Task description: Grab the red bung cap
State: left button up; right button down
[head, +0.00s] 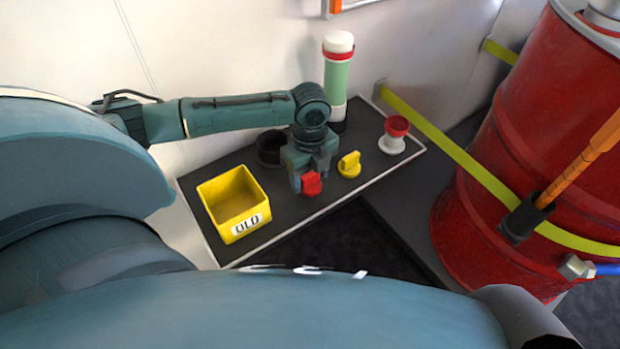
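The red bung cap (311,184) is on the dark shelf (365,197), near its front edge. My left gripper (311,175) points down right at the red cap, with its fingers close around the cap's upper part. The fingers and the cap overlap in the picture, so I cannot tell whether they grip it or only stand beside it. My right gripper is not in view.
A yellow cap (349,165) stands close right of the gripper. A yellow bin (235,204) marked "OLD" is to the left, a black round part (270,148) behind. A white-and-red spool-like part (393,140), a green-and-white cylinder (336,80) and a strapped red drum (500,165) are farther right.

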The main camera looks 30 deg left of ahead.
pick_arm(q)
jog(key=c, duration=0.8)
jog(key=shift+o, duration=0.2)
